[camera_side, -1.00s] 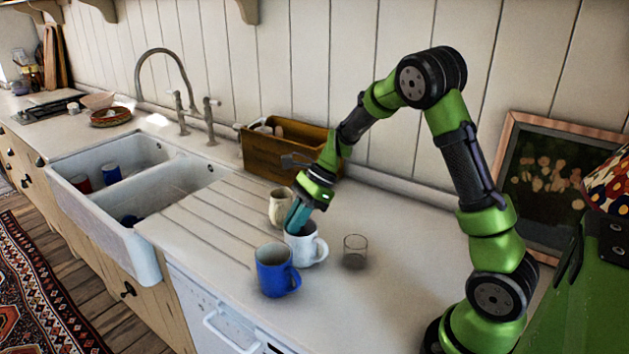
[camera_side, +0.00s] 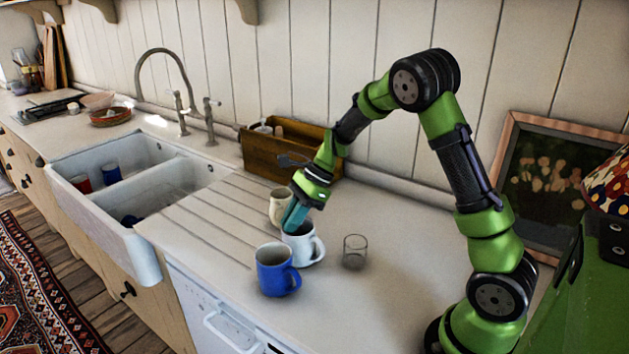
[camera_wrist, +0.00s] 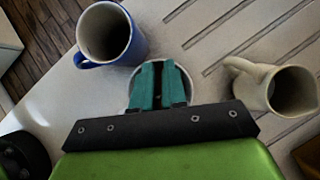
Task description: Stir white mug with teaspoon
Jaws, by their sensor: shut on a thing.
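The white mug (camera_side: 306,251) stands upright on the counter, its handle to the right. My gripper (camera_side: 289,229) points down into its mouth, with the teal fingertips at the rim. In the wrist view, the teal fingers (camera_wrist: 160,72) cover most of the white mug, and only part of its pale rim (camera_wrist: 133,84) shows around them. The fingers are close together, shut on the teaspoon. The spoon itself is hidden between the fingers and inside the mug, so I cannot make out its bowl.
A blue mug (camera_side: 272,272) stands close in front of the white mug, and a cream mug (camera_side: 277,207) close behind. A clear glass (camera_side: 355,252) is to the right. A wooden box (camera_side: 262,158) stands by the wall, and the sink (camera_side: 140,248) is left. Counter right of the glass is clear.

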